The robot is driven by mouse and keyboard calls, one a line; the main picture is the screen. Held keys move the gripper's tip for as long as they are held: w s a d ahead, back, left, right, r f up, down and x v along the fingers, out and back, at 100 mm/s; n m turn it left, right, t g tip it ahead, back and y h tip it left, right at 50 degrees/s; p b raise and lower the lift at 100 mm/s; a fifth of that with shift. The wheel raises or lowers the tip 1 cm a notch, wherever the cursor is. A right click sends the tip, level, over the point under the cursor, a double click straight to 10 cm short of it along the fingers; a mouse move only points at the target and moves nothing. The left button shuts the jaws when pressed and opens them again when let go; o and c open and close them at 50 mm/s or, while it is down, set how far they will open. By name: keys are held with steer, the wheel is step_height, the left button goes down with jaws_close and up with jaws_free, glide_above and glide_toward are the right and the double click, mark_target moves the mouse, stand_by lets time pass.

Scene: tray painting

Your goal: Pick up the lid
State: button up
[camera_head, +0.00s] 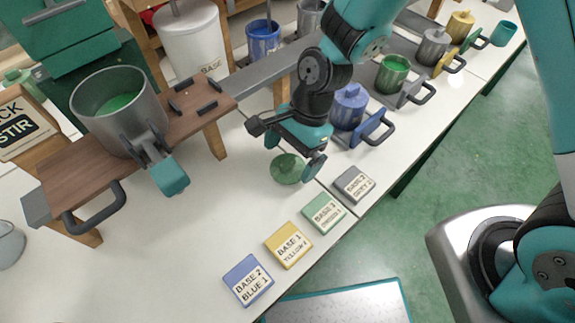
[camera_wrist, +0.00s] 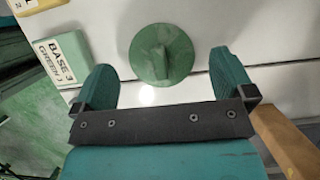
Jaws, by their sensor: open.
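A round green lid (camera_head: 287,169) with a raised grip on top lies on the white bench, behind the green and grey label blocks. In the wrist view the lid (camera_wrist: 162,55) is ahead of the jaws, roughly centred between them, with its raised grip upright in the picture. My gripper (camera_head: 292,160) is open and empty, close above the lid in the head view and partly covering it. In the wrist view the fingers (camera_wrist: 166,75) stand wide apart, and the lid is not between them.
Label blocks lie in front: blue (camera_head: 248,280), yellow (camera_head: 289,245), green (camera_head: 324,213) and grey (camera_head: 354,184). A wooden stand (camera_head: 75,182) with a grey pot (camera_head: 118,130) is at left. The bench between is clear.

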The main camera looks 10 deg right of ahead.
steer(key=shift+x, duration=1)
steer(key=shift+c, duration=0.5)
steer(key=c, duration=0.7)
steer(key=shift+c, duration=0.2)
steer(key=shift+r, duration=0.15)
